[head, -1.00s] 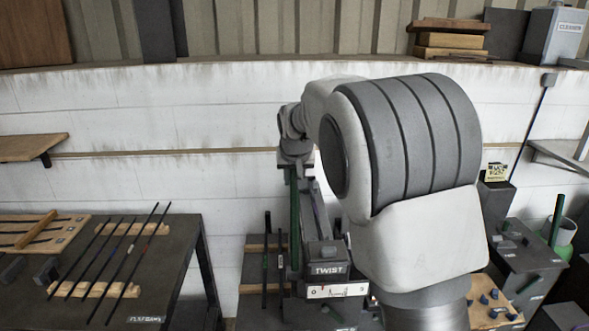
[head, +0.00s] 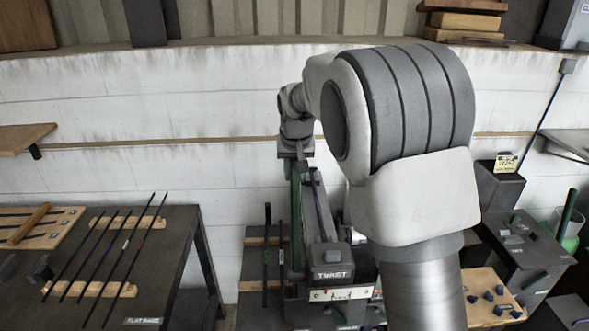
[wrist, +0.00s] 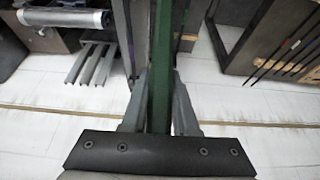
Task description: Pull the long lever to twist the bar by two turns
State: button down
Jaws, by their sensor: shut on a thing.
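The long green lever (head: 295,205) stands nearly upright at the left side of the grey machine marked TWIST (head: 333,273). My gripper (head: 300,158) is at the lever's top end. In the wrist view my gripper (wrist: 158,85) has one finger on each side of the green lever (wrist: 160,60) and is shut on it. A white scale strip (head: 340,294) is on the machine's front below the label; its marks are too small to read. The bar being twisted cannot be made out, and my arm covers the machine's right side.
A dark table (head: 180,235) with several thin rods on wooden blocks stands at the left. Dark blocks (head: 520,245) and a wooden board (head: 490,300) with small blue pieces are at the right. The white wall (head: 150,110) is close behind.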

dwell(0.3)
jog(key=c, duration=0.7)
grip_release()
jog(key=shift+w+f, duration=0.1)
jog(key=b+v, duration=0.2)
jog(key=v, duration=1.5)
jog(key=shift+r, duration=0.25)
